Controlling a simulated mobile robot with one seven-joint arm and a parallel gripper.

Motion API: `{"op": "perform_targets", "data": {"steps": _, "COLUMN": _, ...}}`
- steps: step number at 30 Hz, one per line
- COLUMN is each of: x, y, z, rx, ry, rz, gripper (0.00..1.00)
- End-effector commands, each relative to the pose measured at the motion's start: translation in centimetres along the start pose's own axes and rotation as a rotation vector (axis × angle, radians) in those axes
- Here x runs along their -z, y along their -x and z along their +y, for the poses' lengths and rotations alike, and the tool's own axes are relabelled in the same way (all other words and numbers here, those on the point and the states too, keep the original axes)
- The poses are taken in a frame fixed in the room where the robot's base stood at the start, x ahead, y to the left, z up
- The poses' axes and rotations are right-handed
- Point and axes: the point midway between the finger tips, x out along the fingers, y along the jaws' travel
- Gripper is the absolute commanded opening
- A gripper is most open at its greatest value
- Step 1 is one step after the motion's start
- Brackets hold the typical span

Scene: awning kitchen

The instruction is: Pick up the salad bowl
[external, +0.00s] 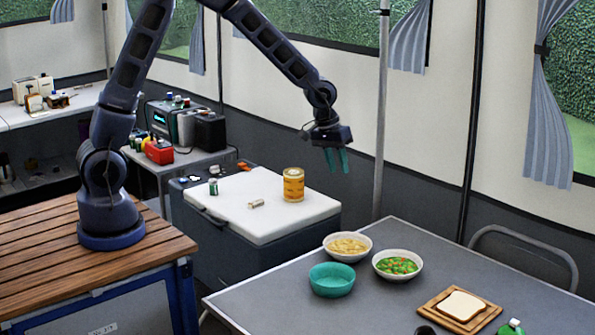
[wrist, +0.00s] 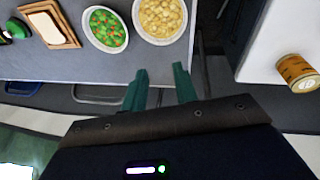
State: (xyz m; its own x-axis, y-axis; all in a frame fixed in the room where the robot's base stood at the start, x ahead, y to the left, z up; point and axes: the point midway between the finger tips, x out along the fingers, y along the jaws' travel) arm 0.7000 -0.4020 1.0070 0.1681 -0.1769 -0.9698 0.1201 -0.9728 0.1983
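The salad bowl (external: 398,264) is a white bowl filled with green and orange pieces, standing upright on the grey table. It also shows at the top of the wrist view (wrist: 105,29), left of the other white bowl. My gripper (external: 337,160) hangs in the air above and to the left of the bowl in the external view, clear of everything. Its two teal fingers (wrist: 161,82) are apart with nothing between them.
A white bowl of pale yellow food (external: 347,246) and a teal bowl (external: 331,279) stand close to the salad bowl. Bread on a wooden board (external: 461,306) lies to the right. A yellow can (external: 293,184) stands on the white-topped cooler (external: 262,222). The table's front-left area is bare.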

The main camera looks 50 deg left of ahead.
Motion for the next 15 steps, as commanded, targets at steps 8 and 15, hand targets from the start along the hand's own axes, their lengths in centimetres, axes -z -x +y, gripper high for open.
{"op": "perform_targets", "data": {"steps": 8, "x": -1.4, "y": -8.9, "z": 5.4, "rx": -0.047, "ry": 0.056, "rz": -0.075, "gripper": 0.29}}
{"op": "perform_targets", "data": {"steps": 15, "x": -2.8, "y": -13.5, "z": 8.2, "rx": -0.074, "ry": 0.097, "rz": -0.114, "gripper": 0.29}}
